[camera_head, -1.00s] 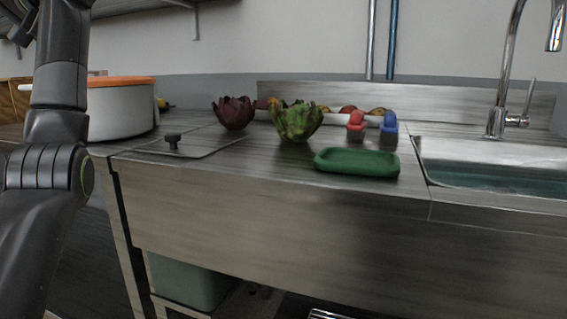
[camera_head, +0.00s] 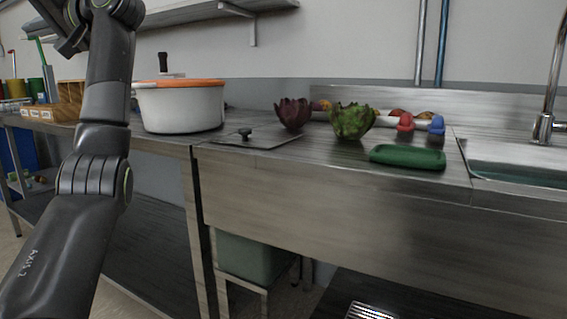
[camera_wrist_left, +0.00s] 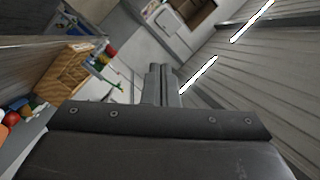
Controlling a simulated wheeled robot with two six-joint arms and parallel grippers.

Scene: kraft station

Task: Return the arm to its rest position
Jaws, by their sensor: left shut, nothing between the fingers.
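My left arm (camera_head: 98,150) rises along the left side of the head view, bent upward, in front of the counter. Part of its wrist shows at the top left of that view, against the wall and shelf. In the left wrist view my left gripper (camera_wrist_left: 162,75) is shut with nothing between its fingers. It points toward the room, with ceiling lights at the upper right. It is clear of the objects on the counter. My right gripper is not in view.
A white pot (camera_head: 180,108) with an orange rim stands on the counter behind my arm. Two leafy bowls, purple (camera_head: 292,113) and green (camera_head: 352,121), and a green tray (camera_head: 407,157) are further right. A sink (camera_head: 515,160) is at the right. A wall shelf (camera_head: 200,12) hangs above.

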